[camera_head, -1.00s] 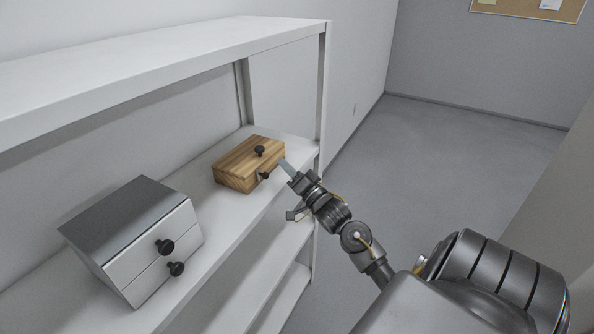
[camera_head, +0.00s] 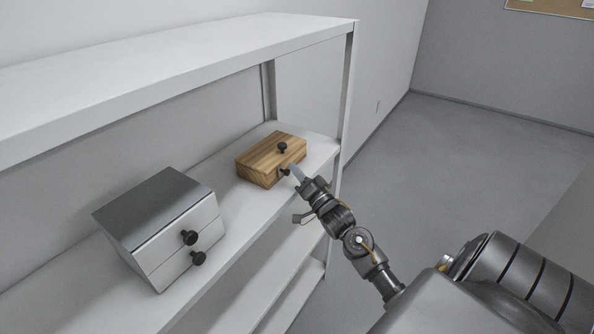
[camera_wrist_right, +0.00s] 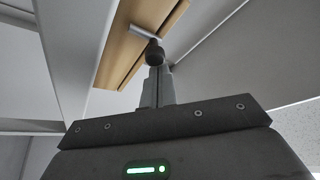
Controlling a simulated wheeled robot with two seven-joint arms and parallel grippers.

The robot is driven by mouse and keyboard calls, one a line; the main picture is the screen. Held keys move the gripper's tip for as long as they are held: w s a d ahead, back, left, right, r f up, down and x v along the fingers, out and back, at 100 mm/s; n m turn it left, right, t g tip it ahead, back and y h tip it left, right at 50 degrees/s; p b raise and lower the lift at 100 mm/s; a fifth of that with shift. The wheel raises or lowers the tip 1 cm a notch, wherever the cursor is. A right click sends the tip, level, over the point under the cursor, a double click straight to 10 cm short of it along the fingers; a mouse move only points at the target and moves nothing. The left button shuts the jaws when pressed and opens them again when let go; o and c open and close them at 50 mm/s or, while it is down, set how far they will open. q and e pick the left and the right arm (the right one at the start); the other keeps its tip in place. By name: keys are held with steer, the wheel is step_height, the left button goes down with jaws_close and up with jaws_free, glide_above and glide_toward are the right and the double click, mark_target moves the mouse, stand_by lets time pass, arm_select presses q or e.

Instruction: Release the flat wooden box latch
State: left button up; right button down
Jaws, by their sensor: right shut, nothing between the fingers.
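The flat wooden box (camera_head: 262,164) sits on the white shelf, near its far right end. It has a dark knob (camera_head: 282,147) on its top and a second dark knob (camera_head: 285,171) on its front face. My right gripper (camera_head: 294,171) is shut, its fingertips at the front knob. In the right wrist view the shut fingers (camera_wrist_right: 157,84) point at a dark round knob (camera_wrist_right: 154,53) below a light metal bar (camera_wrist_right: 146,32) on the wooden face (camera_wrist_right: 124,54). Whether the fingertips touch the knob I cannot tell. My left gripper is not in view.
A silver metal box (camera_head: 165,215) with two dark knobs stands nearer on the same shelf (camera_head: 225,208). An upper shelf (camera_head: 150,84) overhangs the back, and an upright post (camera_head: 345,95) stands at the right end. Open floor (camera_head: 450,160) lies to the right.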

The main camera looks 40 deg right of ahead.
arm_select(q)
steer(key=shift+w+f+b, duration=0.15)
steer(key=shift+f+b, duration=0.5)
arm_select(e)
steer(key=shift+a+n+t+y, duration=0.3)
steer(key=shift+n+y, duration=0.3)
steer(key=shift+n, duration=0.5)
